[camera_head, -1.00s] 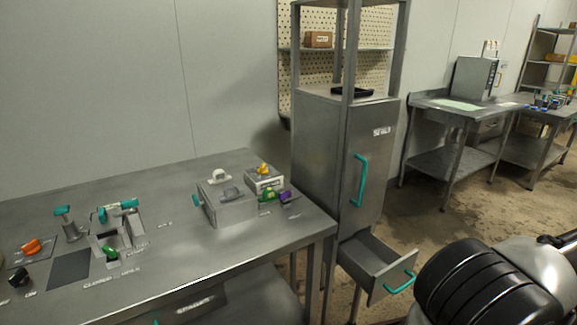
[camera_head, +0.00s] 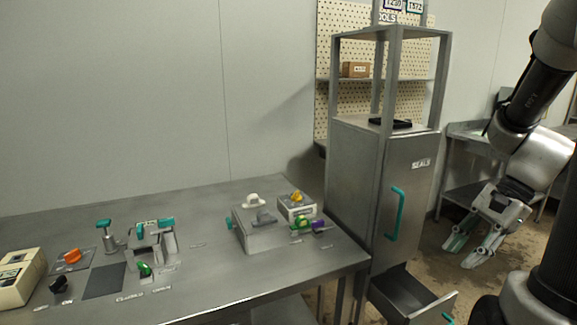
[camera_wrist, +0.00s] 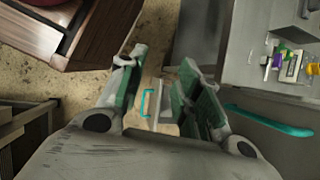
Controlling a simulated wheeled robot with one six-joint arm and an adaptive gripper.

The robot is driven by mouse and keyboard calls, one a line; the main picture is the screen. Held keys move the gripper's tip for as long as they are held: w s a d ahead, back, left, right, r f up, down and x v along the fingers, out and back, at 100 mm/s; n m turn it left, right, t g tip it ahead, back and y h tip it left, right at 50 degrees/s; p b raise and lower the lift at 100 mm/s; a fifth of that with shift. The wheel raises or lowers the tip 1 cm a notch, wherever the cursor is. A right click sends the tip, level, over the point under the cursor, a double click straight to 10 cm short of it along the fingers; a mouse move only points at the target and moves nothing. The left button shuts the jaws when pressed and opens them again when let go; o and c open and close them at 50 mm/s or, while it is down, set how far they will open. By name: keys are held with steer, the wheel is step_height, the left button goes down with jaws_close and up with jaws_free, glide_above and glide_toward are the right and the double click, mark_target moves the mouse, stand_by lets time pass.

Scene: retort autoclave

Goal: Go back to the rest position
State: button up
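My gripper (camera_head: 474,240) hangs in the air at the right in the head view, to the right of the metal seals cabinet (camera_head: 409,180) and its teal door handle (camera_head: 396,214). Its two green-padded fingers are spread apart with nothing between them. In the wrist view my gripper (camera_wrist: 170,95) also shows open, with the floor and an open drawer visible past and between its fingers. The cabinet's lower drawer (camera_head: 415,300) stands pulled out, partly cut off by the picture's bottom edge.
A metal bench (camera_head: 210,275) at the left carries a grey box (camera_head: 258,232), several teal-handled fixtures, knobs and a beige device (camera_head: 20,277). A black tray (camera_head: 391,123) lies on the cabinet. Another steel table (camera_head: 465,135) stands behind my arm.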

steer(key=s+a+r+n+t+h, duration=0.2)
steer(key=r+n, duration=0.3)
steer(key=n, duration=0.2)
steer(key=s+a+r+n+t+h, duration=0.1)
steer(key=s+r+n+t+h, duration=0.1)
steer(key=r+n, duration=0.4)
steer(key=shift+s+a+r+n+h, duration=0.25)
steer(key=shift+s+a+n+h, duration=0.1)
steer(key=shift+s+n+h, duration=0.55)
